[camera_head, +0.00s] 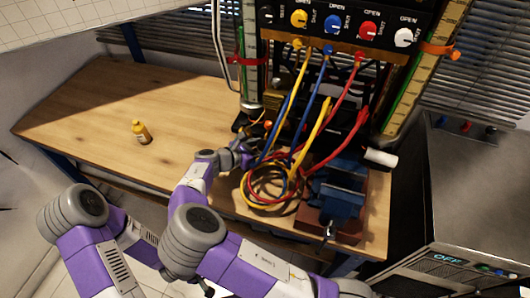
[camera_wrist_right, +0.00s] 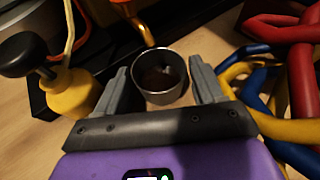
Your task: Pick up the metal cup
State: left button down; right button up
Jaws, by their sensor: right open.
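The metal cup (camera_wrist_right: 160,76) is a small, round, open-topped silver cup. It stands upright on the wooden bench in the right wrist view, between the two grey fingers of my right gripper (camera_wrist_right: 158,82). The fingers are spread, one on each side of the cup, with visible gaps. In the head view my right gripper (camera_head: 243,149) is low over the bench, left of the coiled hoses. I cannot make out the cup there. My left gripper does not show in either view.
Yellow, blue and red hoses (camera_head: 270,185) lie coiled right of the gripper, near a blue vise (camera_head: 340,188). A yellow, black-knobbed object (camera_wrist_right: 70,92) is close to the left finger.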

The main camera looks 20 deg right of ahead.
jog(key=shift+w+d+f, duration=0.2)
jog(key=shift+w+d, duration=0.05)
jog(key=shift+d, duration=0.25)
jog(key=c, duration=0.8)
jog(key=shift+o, duration=0.2)
jog(key=shift+r, duration=0.1)
